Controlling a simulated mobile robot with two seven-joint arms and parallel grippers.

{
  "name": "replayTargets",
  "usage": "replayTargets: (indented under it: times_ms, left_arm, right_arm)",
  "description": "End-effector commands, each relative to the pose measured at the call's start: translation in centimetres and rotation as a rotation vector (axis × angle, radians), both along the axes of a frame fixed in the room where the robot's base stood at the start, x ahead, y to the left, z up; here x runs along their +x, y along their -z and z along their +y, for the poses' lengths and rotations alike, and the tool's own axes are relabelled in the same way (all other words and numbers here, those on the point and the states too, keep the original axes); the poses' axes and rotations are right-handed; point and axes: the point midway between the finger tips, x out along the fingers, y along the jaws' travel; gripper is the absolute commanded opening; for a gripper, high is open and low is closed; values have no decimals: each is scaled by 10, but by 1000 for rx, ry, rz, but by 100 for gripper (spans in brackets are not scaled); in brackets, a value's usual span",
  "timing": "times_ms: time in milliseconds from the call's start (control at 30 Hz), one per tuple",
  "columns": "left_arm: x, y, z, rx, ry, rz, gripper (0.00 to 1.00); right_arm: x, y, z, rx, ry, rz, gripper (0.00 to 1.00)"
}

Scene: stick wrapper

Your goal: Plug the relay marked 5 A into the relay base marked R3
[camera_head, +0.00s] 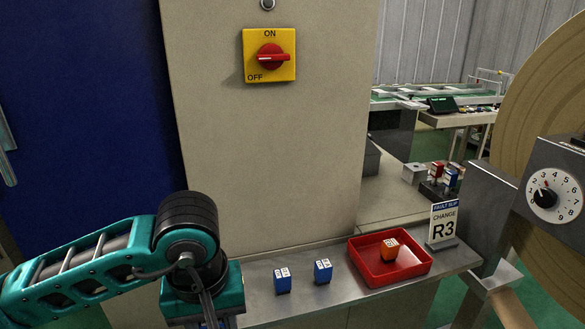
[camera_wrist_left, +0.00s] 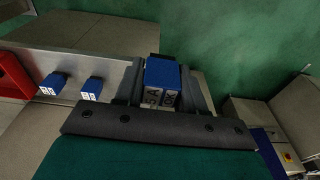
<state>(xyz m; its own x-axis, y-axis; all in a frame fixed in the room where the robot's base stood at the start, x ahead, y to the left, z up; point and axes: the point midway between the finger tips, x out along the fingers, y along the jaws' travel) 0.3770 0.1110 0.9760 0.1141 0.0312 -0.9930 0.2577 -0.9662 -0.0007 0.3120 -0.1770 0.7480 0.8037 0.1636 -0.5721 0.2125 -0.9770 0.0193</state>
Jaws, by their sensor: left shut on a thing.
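My left gripper (camera_wrist_left: 163,92) is shut on a blue relay (camera_wrist_left: 163,74) with white label faces. Two more blue relays, a left one (camera_head: 282,280) and a right one (camera_head: 323,271), stand upright on the shelf to the right of the gripper. Their markings are not legible. A dark base block (camera_head: 436,189) with red and blue relays stands on the bench behind; its base markings cannot be read. My right gripper is not in view.
A red tray (camera_head: 359,257) holding an orange relay (camera_head: 390,249) sits on the shelf (camera_head: 305,302). A card (camera_head: 443,222) behind it reads "FAULT SLIP CHANGE R3". A yellow switch (camera_head: 269,55) is on the panel. A dial box (camera_head: 548,190) stands at right.

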Motion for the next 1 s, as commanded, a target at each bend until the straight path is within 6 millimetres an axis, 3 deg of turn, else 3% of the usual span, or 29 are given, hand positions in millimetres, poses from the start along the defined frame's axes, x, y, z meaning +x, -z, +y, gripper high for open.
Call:
replayTargets:
  times_ms: [500,1000]
  left_arm:
    - [49,-26,75,2,230,-1,9]
    - [51,-23,82,3,262,-3,9]
  right_arm:
    - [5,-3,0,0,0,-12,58]
    - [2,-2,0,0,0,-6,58]
